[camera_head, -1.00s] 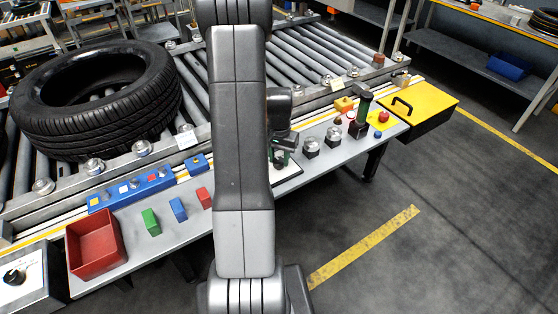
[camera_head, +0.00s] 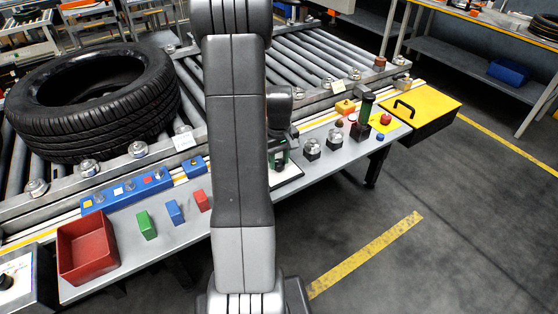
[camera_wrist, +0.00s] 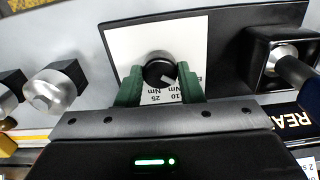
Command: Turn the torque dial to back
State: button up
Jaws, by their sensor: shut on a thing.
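The torque dial (camera_wrist: 157,70) is a round black knob on a white plate (camera_wrist: 120,45) with Nm marks, 25 and 10 among those readable. A pale pointer line on the knob shows at its lower right, towards the 10 mark in the wrist view. My gripper (camera_wrist: 160,88) is shut on the dial, with one green finger on each side of it. The fingers and gripper body hide part of the plate and some marks. In the head view my arm hides the dial.
In the wrist view, a lever with a dark handle (camera_wrist: 297,72) stands close on the right and a silver knob (camera_wrist: 48,92) on the left. In the head view, a tyre (camera_head: 95,125) lies on the rollers, and a red bin (camera_head: 88,245) and coloured blocks line the bench.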

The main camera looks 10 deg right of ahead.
aim_at(279, 162)
jog(key=shift+n, duration=0.6)
jog(key=o, duration=1)
jog(key=shift+r, duration=0.1)
notch_tip(279, 162, up, 14)
jog(key=shift+f, duration=0.25)
